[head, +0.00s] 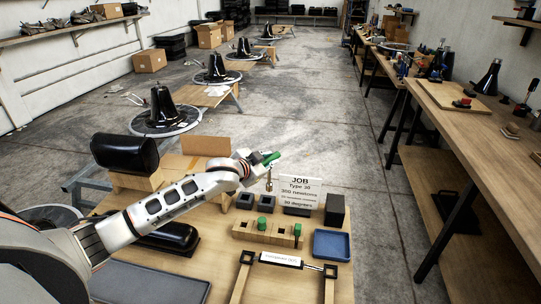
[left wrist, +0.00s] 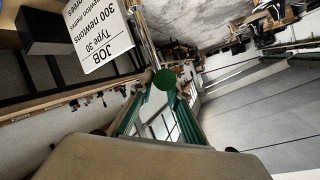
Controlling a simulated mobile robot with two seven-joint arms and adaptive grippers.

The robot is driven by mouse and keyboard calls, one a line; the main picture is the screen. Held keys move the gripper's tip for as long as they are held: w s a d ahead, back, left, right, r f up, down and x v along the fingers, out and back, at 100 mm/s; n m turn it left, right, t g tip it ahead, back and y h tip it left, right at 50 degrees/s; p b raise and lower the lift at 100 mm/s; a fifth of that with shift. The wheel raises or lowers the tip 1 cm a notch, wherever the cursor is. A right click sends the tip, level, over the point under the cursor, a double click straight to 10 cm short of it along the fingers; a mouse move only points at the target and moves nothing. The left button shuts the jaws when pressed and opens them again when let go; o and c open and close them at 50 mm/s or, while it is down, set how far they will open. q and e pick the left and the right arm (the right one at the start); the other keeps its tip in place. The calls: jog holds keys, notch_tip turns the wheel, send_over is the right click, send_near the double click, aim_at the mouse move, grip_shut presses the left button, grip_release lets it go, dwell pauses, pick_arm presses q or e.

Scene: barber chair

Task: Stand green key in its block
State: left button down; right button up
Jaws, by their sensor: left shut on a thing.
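My left gripper (head: 262,158) reaches in from the left and is shut on the green key (head: 270,157), above the near table. The key's green handle lies at the fingertips, and a thin metal shaft appears to hang below it. In the left wrist view the round green end of the key (left wrist: 166,78) shows between the fingertips. A wooden block (head: 245,233) with dark square openings lies on the table below the gripper, apart from the key. A small green piece (head: 265,223) stands at the block's middle. My right gripper is not in view.
A JOB sign (head: 299,188) stands just right of the gripper. Black square holders (head: 245,201), a dark box (head: 334,209) and a blue tray (head: 331,244) are on the table. A framed tool with a white label (head: 280,260) lies in front. A black cushion (head: 125,153) is behind my arm.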

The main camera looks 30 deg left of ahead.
pick_arm(q)
jog(key=shift+w+a+r, duration=0.35)
jog(key=shift+w+a, duration=0.05)
jog(key=shift+a, duration=0.25)
jog(key=shift+s+p, duration=0.2)
jog(key=shift+p, duration=0.6)
notch_tip(320, 180, down, 2)
jog(key=shift+f+b, duration=0.1)
jog(key=shift+b, duration=0.45)
jog(key=shift+f+b, duration=0.8)
jog(key=shift+f, duration=1.4)
jog(key=shift+r, duration=0.1)
jog(key=shift+y, duration=0.3)
jog(key=shift+p, duration=0.85)
